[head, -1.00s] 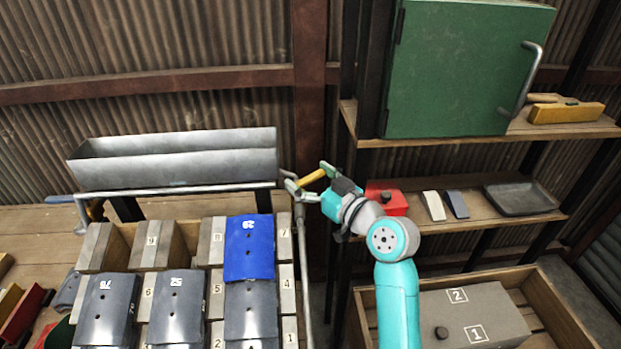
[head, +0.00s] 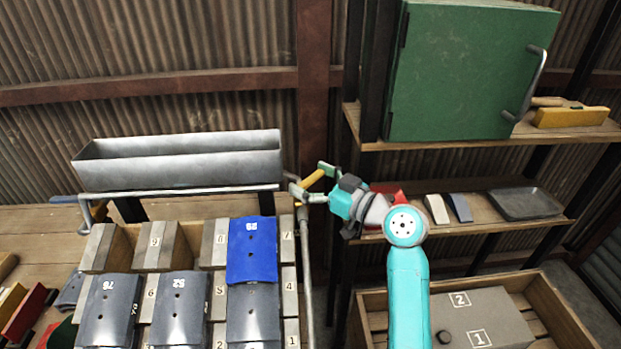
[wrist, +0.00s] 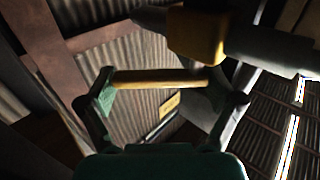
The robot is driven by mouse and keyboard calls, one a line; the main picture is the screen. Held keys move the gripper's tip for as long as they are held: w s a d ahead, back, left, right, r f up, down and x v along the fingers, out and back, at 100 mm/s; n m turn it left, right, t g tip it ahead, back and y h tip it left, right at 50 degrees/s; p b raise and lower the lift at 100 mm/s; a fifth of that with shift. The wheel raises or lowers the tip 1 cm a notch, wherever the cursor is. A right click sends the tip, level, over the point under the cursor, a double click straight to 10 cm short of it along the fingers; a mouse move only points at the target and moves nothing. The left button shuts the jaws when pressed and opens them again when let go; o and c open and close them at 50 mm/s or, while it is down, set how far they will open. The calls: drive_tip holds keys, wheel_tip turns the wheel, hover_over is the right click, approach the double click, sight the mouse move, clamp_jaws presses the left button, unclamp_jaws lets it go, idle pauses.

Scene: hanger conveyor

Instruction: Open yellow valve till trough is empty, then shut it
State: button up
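The grey metal trough (head: 180,170) stands above the rack at left in the head view; its inside floor is hidden. The yellow valve lever (head: 313,180) sits just off the trough's right end. It slants up to the right. In the wrist view the lever (wrist: 160,79) spans lengthwise from one fingertip to the other. My gripper (head: 314,181) has its fingers wide apart, one at each end of the lever; I cannot tell whether both touch. A yellow block (wrist: 196,35) on a dark pipe is close above in the wrist view. No liquid shows.
A rack of numbered blocks and curved plates, including a blue plate (head: 251,250), stands below the trough. A vertical pipe (head: 306,265) runs below the lever. Right are shelves with a green cabinet (head: 465,75), a red box (head: 387,188) and a dark tray (head: 527,203).

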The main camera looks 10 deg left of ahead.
sight(311, 179)
idle(0.3)
wheel_tip(311, 179, up, 10)
drive_tip(key=shift+f, duration=0.1)
idle(0.5)
